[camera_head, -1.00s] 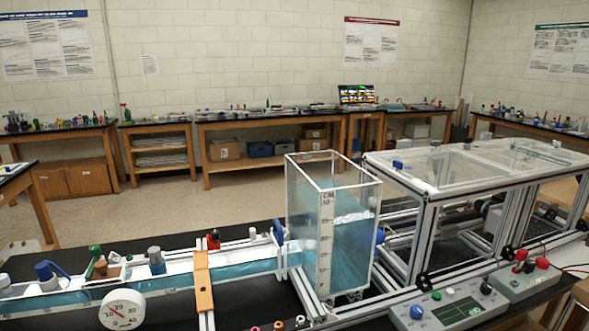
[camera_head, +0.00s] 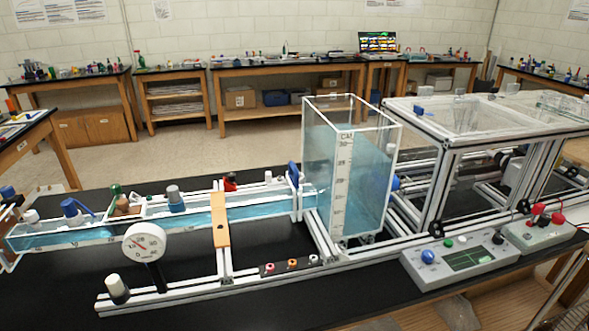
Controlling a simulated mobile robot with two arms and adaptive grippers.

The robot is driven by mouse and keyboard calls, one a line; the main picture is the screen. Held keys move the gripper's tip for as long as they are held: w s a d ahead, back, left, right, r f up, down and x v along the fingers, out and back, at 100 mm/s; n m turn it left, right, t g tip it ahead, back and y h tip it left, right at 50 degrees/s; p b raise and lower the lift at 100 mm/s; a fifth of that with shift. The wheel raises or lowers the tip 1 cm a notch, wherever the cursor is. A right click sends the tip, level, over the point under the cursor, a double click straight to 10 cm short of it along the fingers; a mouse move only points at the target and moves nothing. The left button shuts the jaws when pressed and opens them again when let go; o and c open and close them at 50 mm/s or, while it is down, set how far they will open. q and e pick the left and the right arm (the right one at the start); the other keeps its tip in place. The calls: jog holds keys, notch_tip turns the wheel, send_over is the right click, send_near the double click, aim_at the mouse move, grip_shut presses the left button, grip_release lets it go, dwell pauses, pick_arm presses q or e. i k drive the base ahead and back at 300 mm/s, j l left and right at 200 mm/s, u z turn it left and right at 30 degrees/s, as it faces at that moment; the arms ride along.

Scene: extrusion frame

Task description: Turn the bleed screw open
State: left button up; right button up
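Neither of my grippers shows in the head view. A flow apparatus stands on the black bench, with a long channel (camera_head: 262,212) of blue water running to a clear tank (camera_head: 372,185) with a scale. Several fittings line the channel: a blue handle (camera_head: 74,207), a green-topped fitting (camera_head: 116,192), a grey cap (camera_head: 174,197), a red and black knob (camera_head: 230,182) and a blue lever (camera_head: 294,174). A round dial gauge (camera_head: 144,242) stands in front. A white knob with a black base (camera_head: 118,288) sits at the lower left. I cannot tell which part is the bleed screw.
An aluminium frame with a clear top (camera_head: 465,118) stands right of the tank. A control box (camera_head: 460,260) with a blue knob and a box with red knobs (camera_head: 540,232) lie at the right. The black bench top (camera_head: 330,300) is clear in front.

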aim_at(31, 216)
jog(key=k+u, duration=0.1)
jog(key=u, duration=1.5)
jog(key=i+j+z, duration=0.1)
jog(key=j, duration=0.15)
